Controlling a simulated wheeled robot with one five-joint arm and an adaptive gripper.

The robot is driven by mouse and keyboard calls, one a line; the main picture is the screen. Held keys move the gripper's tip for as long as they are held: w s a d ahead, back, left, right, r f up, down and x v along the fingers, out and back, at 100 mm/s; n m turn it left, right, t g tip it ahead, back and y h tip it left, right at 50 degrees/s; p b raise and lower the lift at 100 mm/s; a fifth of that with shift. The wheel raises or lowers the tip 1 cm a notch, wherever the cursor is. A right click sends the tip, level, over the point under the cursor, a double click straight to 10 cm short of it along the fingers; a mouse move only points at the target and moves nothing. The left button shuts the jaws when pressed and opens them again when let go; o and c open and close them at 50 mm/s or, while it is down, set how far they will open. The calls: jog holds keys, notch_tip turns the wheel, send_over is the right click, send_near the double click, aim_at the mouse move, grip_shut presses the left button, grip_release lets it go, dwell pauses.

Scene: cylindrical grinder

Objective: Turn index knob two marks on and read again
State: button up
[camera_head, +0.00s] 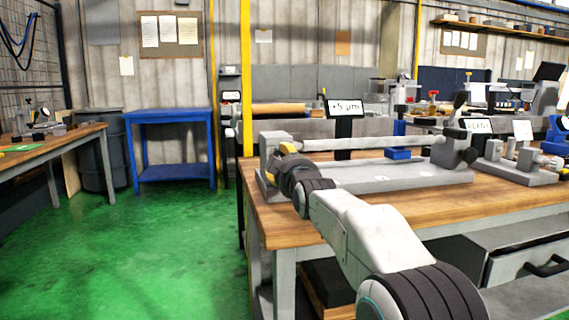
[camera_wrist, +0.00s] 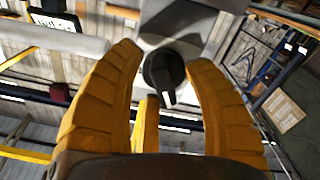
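The index knob (camera_wrist: 164,76) is black and round, with a raised grip bar and a pale pointer mark directed toward the lower middle of the wrist view. It sits on the grey headstock (camera_head: 270,141) of the small grinder. My gripper (camera_wrist: 163,58) is open, its two yellow fingers on either side of the knob with visible gaps. A display (camera_head: 344,107) behind the grinder reads "+5 µm". Index marks around the knob cannot be made out.
A grey bar (camera_head: 365,142) runs from headstock to tailstock (camera_head: 454,149) above the grey bed (camera_head: 400,175). A blue block (camera_head: 398,154) stands behind the bed. The wooden bench (camera_head: 290,228) carries another fixture (camera_head: 517,167) at right. Green floor is free at left.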

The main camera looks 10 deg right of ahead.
jog(key=shift+s, duration=0.1)
jog(key=shift+s, duration=5.95)
